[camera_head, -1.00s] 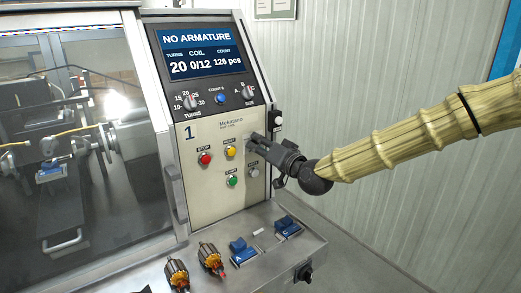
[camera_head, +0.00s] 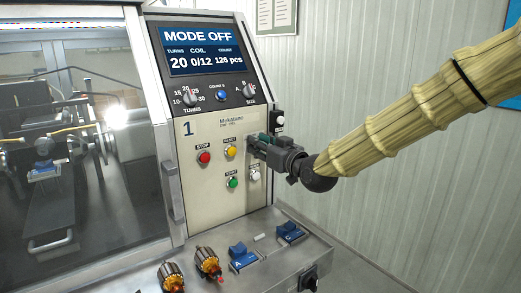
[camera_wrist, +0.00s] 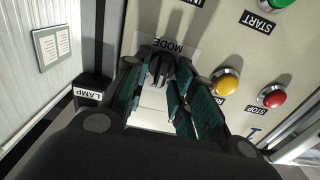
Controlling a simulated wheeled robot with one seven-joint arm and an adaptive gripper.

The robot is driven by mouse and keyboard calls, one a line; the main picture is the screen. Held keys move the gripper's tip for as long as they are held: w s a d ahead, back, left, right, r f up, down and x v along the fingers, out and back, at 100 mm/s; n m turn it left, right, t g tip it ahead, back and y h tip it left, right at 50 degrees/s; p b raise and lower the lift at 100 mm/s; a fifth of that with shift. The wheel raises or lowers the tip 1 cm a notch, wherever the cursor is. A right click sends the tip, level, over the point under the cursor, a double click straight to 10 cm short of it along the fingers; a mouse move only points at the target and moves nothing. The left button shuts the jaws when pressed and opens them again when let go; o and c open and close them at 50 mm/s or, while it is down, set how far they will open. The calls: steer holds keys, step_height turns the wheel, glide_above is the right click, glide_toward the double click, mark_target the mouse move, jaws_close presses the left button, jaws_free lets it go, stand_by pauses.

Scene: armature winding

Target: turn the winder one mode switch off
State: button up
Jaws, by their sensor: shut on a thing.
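The mode switch (camera_wrist: 160,68) is a dark knob on a pale plate marked MODE on winder one's panel (camera_head: 206,196). In the wrist view it stands between my green-padded fingertips. My gripper (camera_head: 256,144) is shut on this knob, reaching the panel from the right. In the head view the fingers hide the knob, so its pointer cannot be read there. The winder's display (camera_head: 202,50) reads MODE OFF, with turns 20, coil 0/12 and 126 pcs.
Red stop (camera_head: 203,157), yellow reset (camera_head: 231,151) and green start (camera_head: 233,182) buttons sit close by, with a white round one (camera_head: 255,175) below my gripper. A lamp switch (camera_head: 278,119) is on the right side. Armatures (camera_head: 208,262) and blue parts (camera_head: 243,257) lie on the ledge.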

stand_by(0.4)
steer(key=o, duration=0.7)
steer(key=v, duration=1.2)
